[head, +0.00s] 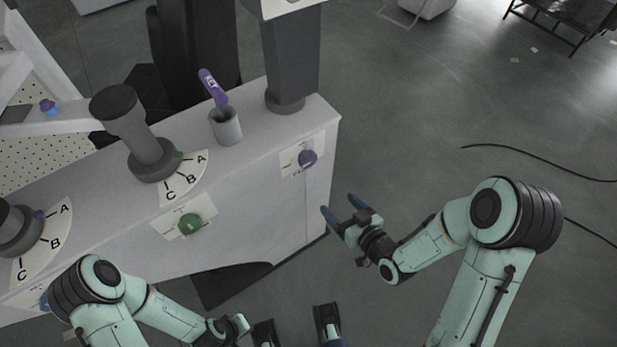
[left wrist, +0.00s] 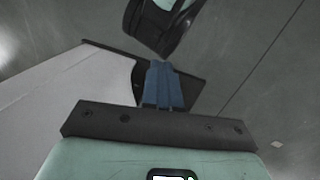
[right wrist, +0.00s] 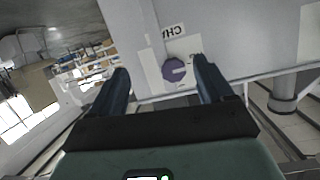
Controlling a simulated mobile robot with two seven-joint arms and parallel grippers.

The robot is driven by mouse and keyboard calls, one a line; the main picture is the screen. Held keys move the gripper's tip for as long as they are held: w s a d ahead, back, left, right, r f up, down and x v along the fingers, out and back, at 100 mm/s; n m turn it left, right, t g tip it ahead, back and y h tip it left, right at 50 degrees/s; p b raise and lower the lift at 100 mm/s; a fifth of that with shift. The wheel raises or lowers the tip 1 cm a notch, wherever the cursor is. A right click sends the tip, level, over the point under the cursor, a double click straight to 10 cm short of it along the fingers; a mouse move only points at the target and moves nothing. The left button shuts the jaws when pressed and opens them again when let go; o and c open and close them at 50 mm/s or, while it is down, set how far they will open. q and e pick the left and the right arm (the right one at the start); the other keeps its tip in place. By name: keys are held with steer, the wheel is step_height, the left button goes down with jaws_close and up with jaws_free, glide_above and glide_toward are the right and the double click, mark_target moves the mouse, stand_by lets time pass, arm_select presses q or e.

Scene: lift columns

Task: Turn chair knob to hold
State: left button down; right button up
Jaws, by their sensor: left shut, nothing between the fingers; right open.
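The purple chair knob (head: 307,158) sits on a white label plate on the front face of the grey console, near its right end. In the right wrist view the knob (right wrist: 175,70) shows between my fingers, with a label starting "CHA" above it; the rest of the text is cut off or unreadable. My right gripper (head: 338,205) is open and empty, below and right of the knob and apart from it. My left gripper (left wrist: 162,88) is shut and empty, low in front of the console; its fingers are hard to see in the head view.
A green knob (head: 190,224) sits further left on the console front (head: 250,240). Levers with A, B, C dials (head: 150,160) and a cup (head: 226,126) holding a purple-handled item stand on top. Open floor lies to the right, with black cables (head: 530,148).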

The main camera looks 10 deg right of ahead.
mark_target(310, 162)
arm_select(q)
steer(key=w+a+f+t+b, duration=0.1)
steer(key=w+f+b, duration=0.2)
steer(key=f, duration=0.3)
steer(key=shift+w+a+y+b, duration=0.25)
steer(key=shift+a+y+b, duration=0.1)
steer(key=shift+b, duration=0.15)
arm_select(e)
steer(key=w+a+r+t, duration=0.1)
steer(key=w, duration=0.3)
steer(key=w+a+r+n+t+y, duration=0.1)
steer(key=w+a, duration=0.1)
steer(key=w, duration=0.2)
steer(key=w+a+r+t, duration=0.1)
steer(key=w+a+r, duration=0.1)
steer(key=w, duration=0.3)
steer(key=shift+n+y, duration=0.3)
steer(key=shift+n, duration=0.1)
steer(key=c, duration=1)
